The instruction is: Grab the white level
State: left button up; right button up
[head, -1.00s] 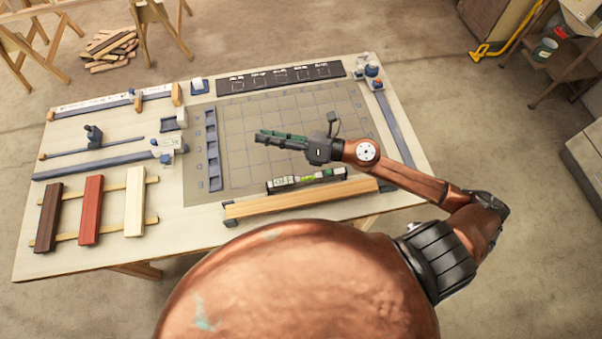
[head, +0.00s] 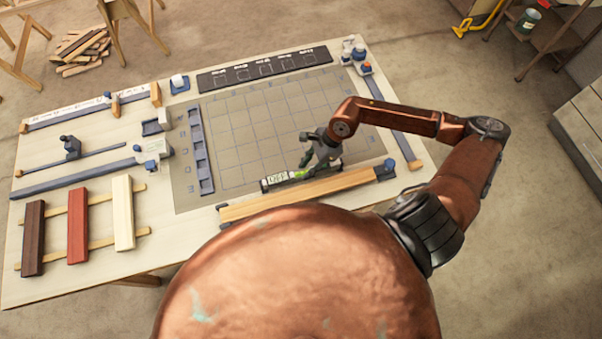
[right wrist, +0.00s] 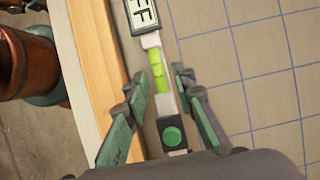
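The white level (head: 283,179) lies on the table just behind the long wooden lath. My right gripper (head: 306,168) is over the level in the head view. In the right wrist view its green-padded fingers (right wrist: 163,88) are apart, one on each side of the level near the vial. I cannot tell whether they touch it. My left gripper is not in view.
A gridded mat (head: 240,130) leaves free room behind the level. Dark, red and pale boards (head: 77,228) lie at the left.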

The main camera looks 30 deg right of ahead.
jog(key=shift+x, duration=1.3)
jog(key=shift+s, duration=0.1)
jog(key=shift+c, duration=0.4)
grip_shut()
